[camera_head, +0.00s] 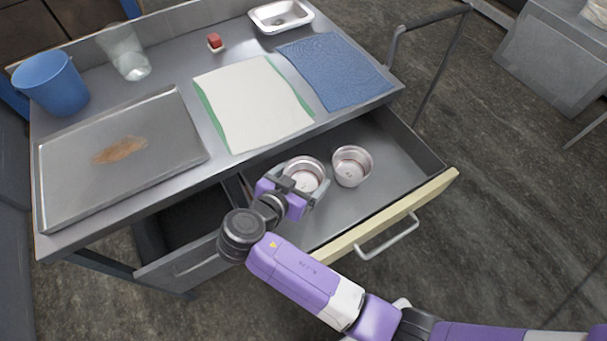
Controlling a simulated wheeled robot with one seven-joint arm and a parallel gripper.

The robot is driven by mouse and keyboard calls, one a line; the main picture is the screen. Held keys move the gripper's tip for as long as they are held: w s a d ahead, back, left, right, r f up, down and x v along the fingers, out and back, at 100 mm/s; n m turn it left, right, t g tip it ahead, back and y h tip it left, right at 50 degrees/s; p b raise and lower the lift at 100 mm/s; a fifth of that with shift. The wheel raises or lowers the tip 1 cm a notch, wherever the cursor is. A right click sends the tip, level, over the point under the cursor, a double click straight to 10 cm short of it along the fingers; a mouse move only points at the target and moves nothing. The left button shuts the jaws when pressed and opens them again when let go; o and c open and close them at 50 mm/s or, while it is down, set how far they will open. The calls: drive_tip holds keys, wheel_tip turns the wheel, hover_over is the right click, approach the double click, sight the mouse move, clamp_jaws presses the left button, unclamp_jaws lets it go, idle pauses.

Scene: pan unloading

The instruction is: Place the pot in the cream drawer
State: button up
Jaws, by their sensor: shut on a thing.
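The cream drawer (409,202) is pulled open at the right of the metal table, with a cream front and a grey metal inside. My gripper (307,186) is over the left part of this drawer and is shut on a small silver metal pot (308,166). The gripper partly hides the pot's near side, and I cannot tell whether the pot touches the drawer floor. A second similar silver pot (352,165) sits in the drawer, just right of the held one.
A grey drawer (195,262) is partly open at the left. The drawer's right side is clear.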

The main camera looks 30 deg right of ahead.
drive_tip(key=shift+f+b, duration=0.4)
drive_tip(key=o, duration=1.2)
drive_tip(key=shift+s, duration=0.1)
drive_tip(key=shift+r+p, duration=0.25)
drive_tip(key=shift+p, duration=0.15)
drive_tip(key=b+v, duration=0.1)
drive_tip(key=v, duration=1.1)
drive_tip(key=shift+r+b, duration=0.15)
drive_tip(key=shift+b, duration=0.15)
